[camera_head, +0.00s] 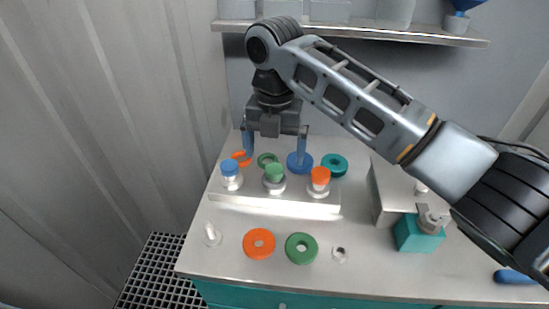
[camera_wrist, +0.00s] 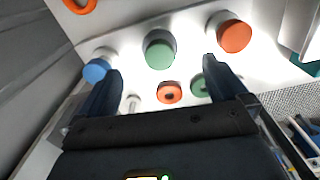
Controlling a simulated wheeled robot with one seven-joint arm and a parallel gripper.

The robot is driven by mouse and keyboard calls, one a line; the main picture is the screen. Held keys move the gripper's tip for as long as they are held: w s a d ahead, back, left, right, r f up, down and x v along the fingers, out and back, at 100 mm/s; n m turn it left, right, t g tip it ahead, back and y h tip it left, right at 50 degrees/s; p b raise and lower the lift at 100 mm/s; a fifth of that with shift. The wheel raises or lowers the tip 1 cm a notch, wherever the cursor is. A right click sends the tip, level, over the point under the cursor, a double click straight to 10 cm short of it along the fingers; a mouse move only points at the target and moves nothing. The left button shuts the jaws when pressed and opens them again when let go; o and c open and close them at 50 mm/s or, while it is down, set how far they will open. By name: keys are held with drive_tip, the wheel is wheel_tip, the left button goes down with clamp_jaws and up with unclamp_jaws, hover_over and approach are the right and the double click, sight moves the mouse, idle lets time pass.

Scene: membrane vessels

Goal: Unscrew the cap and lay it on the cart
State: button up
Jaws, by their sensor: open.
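Three short pale vessels stand in a row on a raised metal plate (camera_head: 240,203) on the cart (camera_head: 205,259). The left has a blue cap (camera_head: 230,168), the middle a green cap (camera_head: 274,172), the right an orange cap (camera_head: 320,175). All three caps sit on their vessels. My gripper (camera_head: 274,152) points down above and behind the row, open and empty, its two blue fingers wide apart. In the wrist view the green cap (camera_wrist: 160,50) shows between the fingertips, with the blue cap (camera_wrist: 95,70) and orange cap (camera_wrist: 234,35) to either side. No finger visibly touches a cap.
Behind the row lie coloured rings, including a teal one (camera_head: 334,165). In front lie an orange ring (camera_head: 259,243), a green ring (camera_head: 301,248) and a small metal piece (camera_head: 340,254). A teal block (camera_head: 418,235) stands right. Bare cart top lies between.

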sight(274, 168)
drive_tip(key=m, duration=0.4)
drive_tip(key=shift+p, duration=0.3)
drive_tip(key=m, duration=1)
drive_tip(key=shift+f+m, duration=0.35)
drive_tip(key=shift+m, duration=0.15)
drive_tip(key=shift+f+b, duration=0.4)
drive_tip(key=shift+f, duration=1.4)
